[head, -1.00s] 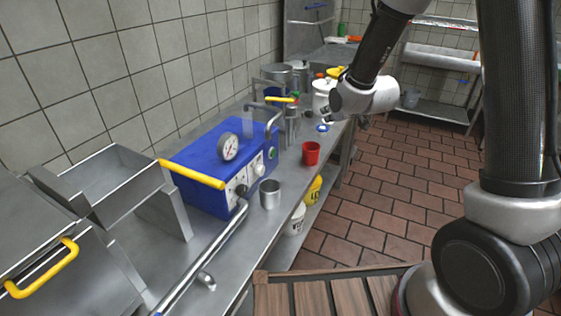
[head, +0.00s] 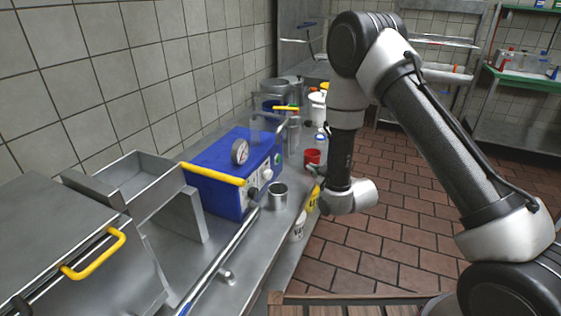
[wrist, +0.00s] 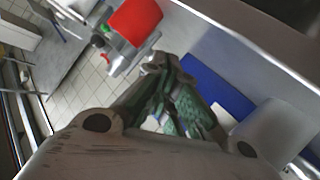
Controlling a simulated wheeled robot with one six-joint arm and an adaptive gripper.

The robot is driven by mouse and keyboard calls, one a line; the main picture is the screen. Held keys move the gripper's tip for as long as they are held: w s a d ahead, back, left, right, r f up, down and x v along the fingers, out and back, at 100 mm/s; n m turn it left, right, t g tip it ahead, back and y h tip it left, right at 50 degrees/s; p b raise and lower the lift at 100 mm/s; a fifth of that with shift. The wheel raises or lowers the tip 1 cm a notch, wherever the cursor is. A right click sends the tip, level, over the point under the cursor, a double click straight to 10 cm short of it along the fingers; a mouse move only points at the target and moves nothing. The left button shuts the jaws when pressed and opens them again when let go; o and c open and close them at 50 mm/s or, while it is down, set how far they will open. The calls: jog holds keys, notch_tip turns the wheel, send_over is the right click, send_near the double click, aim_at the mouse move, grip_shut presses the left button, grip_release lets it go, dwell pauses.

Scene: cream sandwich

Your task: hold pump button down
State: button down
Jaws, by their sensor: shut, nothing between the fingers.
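My gripper (head: 316,171) is shut and empty, pointing toward the machine from the right, beside the red cup and apart from the panel. In the wrist view, my gripper's fingers (wrist: 172,88) lie in front of a blue surface (wrist: 205,85).
A metal cup (head: 277,197) stands in front of the machine. A long metal handle (head: 222,258) lies along the counter's front. The tiled floor to the right is open.

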aim_at(278, 159)
jog(key=shift+w+a, duration=0.55)
jog(key=shift+a, duration=0.8)
jog(key=shift+w+a, duration=0.55)
jog(key=shift+a, duration=0.85)
jog(key=shift+w+a, duration=0.55)
jog(key=shift+a, duration=0.8)
jog(key=shift+w+a, duration=0.15)
jog(key=shift+a, duration=0.25)
jog(key=shift+w+a, duration=0.2)
jog(key=shift+a, duration=0.2)
dwell(3.1)
